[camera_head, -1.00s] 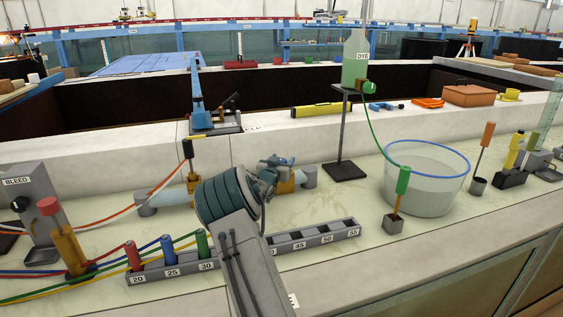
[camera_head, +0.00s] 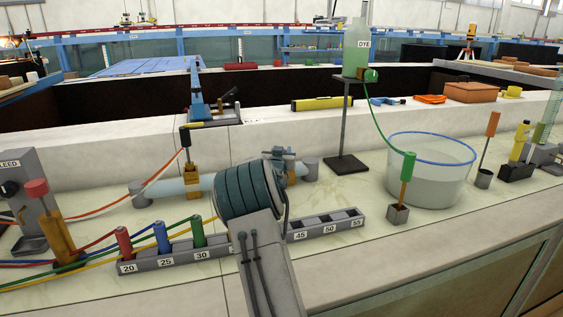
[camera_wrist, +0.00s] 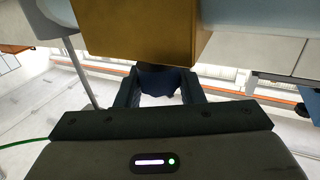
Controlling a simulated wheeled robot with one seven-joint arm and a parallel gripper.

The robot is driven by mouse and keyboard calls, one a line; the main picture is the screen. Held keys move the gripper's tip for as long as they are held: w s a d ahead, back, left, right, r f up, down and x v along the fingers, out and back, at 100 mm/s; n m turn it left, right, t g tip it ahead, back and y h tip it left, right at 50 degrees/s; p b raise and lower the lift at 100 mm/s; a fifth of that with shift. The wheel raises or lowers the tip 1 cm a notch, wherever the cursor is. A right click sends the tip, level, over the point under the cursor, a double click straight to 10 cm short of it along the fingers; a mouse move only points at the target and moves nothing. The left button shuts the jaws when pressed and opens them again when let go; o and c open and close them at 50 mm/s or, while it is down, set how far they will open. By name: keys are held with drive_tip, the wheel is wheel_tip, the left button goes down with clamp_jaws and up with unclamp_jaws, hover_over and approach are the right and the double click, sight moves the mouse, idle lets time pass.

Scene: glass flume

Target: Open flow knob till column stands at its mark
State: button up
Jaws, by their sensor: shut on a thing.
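In the wrist view my gripper (camera_wrist: 160,92) is shut on a dark blue knob (camera_wrist: 165,82) under a brass block (camera_wrist: 145,30). In the head view my gripper (camera_head: 284,155) is at the right end of the pale blue pipe (camera_head: 205,183), by a brass fitting (camera_head: 292,175). My arm hides much of this fitting and the knob there. A clear graduated tube (camera_head: 555,105) stands at the far right edge, cut off by the frame. I cannot tell its level or any mark.
A numbered grey rack (camera_head: 180,262) with red, blue and green plugs lies in front, partly behind my arm. A dye bottle (camera_head: 357,48) stands on a black stand. A blue-rimmed bucket (camera_head: 425,180) is at right. A red-topped brass post (camera_head: 48,220) stands at left.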

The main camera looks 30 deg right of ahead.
drive_tip(key=shift+n+t+y+b, duration=0.4)
drive_tip(key=shift+y+b, duration=0.1)
drive_tip(key=shift+b, duration=0.45)
drive_tip(key=shift+r, duration=0.1)
drive_tip(key=o, duration=0.9)
drive_tip(key=shift+s, duration=0.15)
drive_tip(key=v, duration=1.1)
drive_tip(key=shift+s+a, duration=0.2)
drive_tip(key=shift+s, duration=0.1)
